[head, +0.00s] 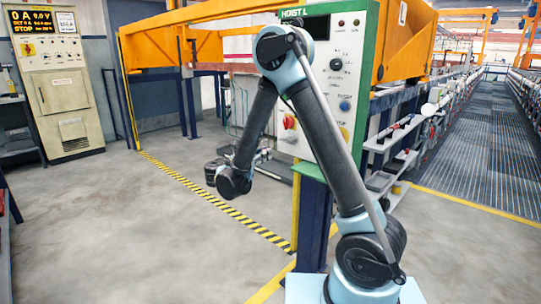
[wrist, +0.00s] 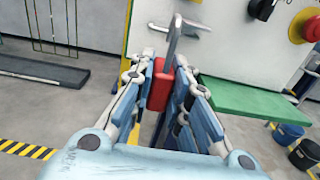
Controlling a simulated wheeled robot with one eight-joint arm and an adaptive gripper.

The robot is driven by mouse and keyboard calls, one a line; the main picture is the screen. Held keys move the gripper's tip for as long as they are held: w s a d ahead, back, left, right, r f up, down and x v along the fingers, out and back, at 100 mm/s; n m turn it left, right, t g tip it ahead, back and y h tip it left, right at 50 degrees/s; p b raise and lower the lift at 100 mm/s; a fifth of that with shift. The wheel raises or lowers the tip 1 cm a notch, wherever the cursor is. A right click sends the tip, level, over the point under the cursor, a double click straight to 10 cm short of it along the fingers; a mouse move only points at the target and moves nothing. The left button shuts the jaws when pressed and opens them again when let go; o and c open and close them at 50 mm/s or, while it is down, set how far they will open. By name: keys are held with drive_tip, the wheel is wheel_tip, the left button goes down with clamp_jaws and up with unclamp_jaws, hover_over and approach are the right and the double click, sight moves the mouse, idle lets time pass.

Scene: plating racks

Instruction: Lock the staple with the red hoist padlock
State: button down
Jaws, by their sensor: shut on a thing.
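My gripper (wrist: 166,98) is shut on the red padlock (wrist: 160,88), whose body sits between the blue finger pads in the wrist view. A grey upright shackle (wrist: 174,40) rises from it; I cannot tell whether it is open. Behind the shackle, a silver fitting (wrist: 197,25), which looks like the staple, projects from the white hoist panel (wrist: 232,45). The shackle overlaps it in the picture, and I cannot tell whether they touch. In the head view, my gripper (head: 262,156) is left of the hoist panel (head: 318,75); the padlock is too small to make out there.
A green ledge (wrist: 250,112) juts out below the panel at the right. Buckets (wrist: 287,136) stand on the floor.

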sight(293, 152)
drive_tip(key=shift+w+d, duration=0.1)
drive_tip(key=shift+d, duration=0.05)
drive_tip(key=shift+x, duration=5.3)
drive_tip(key=shift+f, duration=1.35)
drive_tip(key=shift+s+d, duration=0.55)
drive_tip(key=shift+d, duration=0.15)
drive_tip(key=shift+s+d, duration=0.55)
drive_tip(key=shift+d, duration=0.2)
drive_tip(key=shift+d, duration=0.1)
drive_tip(key=c, duration=2.2)
unclamp_jaws()
clamp_jaws()
